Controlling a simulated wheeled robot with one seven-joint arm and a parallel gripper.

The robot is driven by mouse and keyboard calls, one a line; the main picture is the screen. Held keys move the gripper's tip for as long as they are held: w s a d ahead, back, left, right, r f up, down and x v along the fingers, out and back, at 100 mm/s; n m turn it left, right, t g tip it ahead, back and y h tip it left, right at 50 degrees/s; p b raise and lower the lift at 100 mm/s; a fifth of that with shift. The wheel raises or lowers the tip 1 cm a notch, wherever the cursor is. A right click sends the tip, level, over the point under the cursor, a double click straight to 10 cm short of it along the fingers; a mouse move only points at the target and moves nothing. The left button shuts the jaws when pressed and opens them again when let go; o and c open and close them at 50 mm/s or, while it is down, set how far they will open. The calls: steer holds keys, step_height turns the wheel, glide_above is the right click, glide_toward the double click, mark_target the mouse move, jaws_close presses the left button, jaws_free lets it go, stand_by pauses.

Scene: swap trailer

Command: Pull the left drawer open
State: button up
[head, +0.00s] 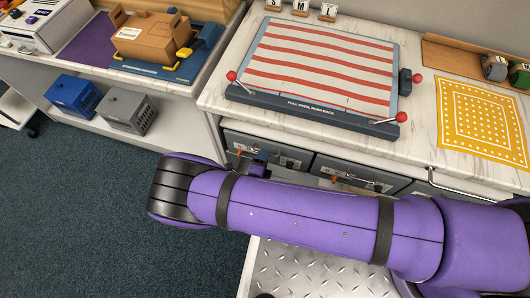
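The left drawer (289,161) is a dark grey front with a white label, under the marble counter in the head view. It looks shut, flush with the drawer beside it. My purple arm crosses in front from the right, bends at the left, and its far end reaches back toward the drawer's lower edge. My gripper (250,168) seems to be the small dark part close to that drawer front. It is mostly hidden behind my arm. I cannot tell whether its fingers are open or touch the handle.
The middle drawer (351,172) sits to the right, with a metal handle farther right. A red-striped board (322,62) and a yellow mat (482,118) lie on the counter. Blue (73,96) and grey (126,110) bins stand on the left shelf. Carpet at left is clear.

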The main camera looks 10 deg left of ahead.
steer(key=shift+x, duration=1.5)
jaws_close()
